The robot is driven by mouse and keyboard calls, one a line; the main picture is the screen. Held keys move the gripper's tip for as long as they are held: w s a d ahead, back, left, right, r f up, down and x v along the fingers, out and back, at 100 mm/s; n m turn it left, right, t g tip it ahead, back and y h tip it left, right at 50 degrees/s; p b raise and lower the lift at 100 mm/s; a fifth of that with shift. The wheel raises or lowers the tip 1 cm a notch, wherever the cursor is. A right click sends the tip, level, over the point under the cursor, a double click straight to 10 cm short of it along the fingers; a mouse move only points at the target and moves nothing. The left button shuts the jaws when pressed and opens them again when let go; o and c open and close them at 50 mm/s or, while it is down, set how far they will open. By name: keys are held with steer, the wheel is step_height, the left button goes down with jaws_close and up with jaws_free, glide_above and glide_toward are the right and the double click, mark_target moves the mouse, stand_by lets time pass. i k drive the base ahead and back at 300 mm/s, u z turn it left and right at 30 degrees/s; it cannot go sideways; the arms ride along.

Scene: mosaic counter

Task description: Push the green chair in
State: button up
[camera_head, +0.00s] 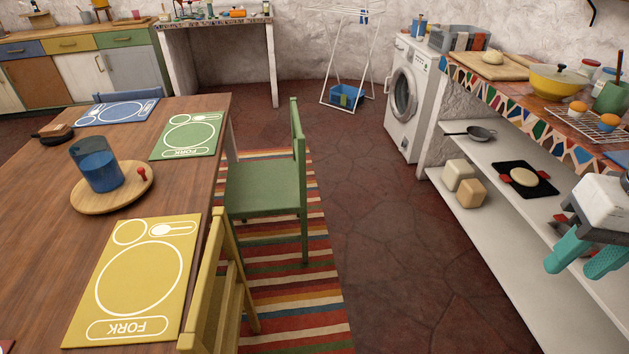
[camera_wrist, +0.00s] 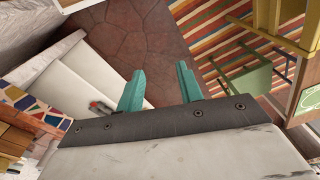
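The green chair (camera_head: 268,187) stands upright on the striped rug, at the right side of the wooden table (camera_head: 60,200). Its seat faces the table and its backrest is on the side away from it. A gap shows between backrest and table edge. In the wrist view the green chair (camera_wrist: 248,82) is at the right. My gripper (camera_head: 588,260) is at the right edge of the head view, over the white shelf, far from the chair. Its teal fingers are apart and nothing is between them in the wrist view (camera_wrist: 160,88).
A yellow chair (camera_head: 222,280) stands nearer, beside the green one. The tiled counter (camera_head: 530,95) and white shelf (camera_head: 520,260) run along the right, with a washing machine (camera_head: 408,95) behind. A drying rack (camera_head: 350,50) stands at the back. The stone floor (camera_head: 385,230) between is clear.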

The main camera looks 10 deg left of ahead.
mark_target(274, 187)
steer(key=z, duration=0.15)
steer(key=i, duration=1.35)
steer(key=u, duration=0.4)
steer(key=i, duration=1.1)
steer(key=u, duration=0.45)
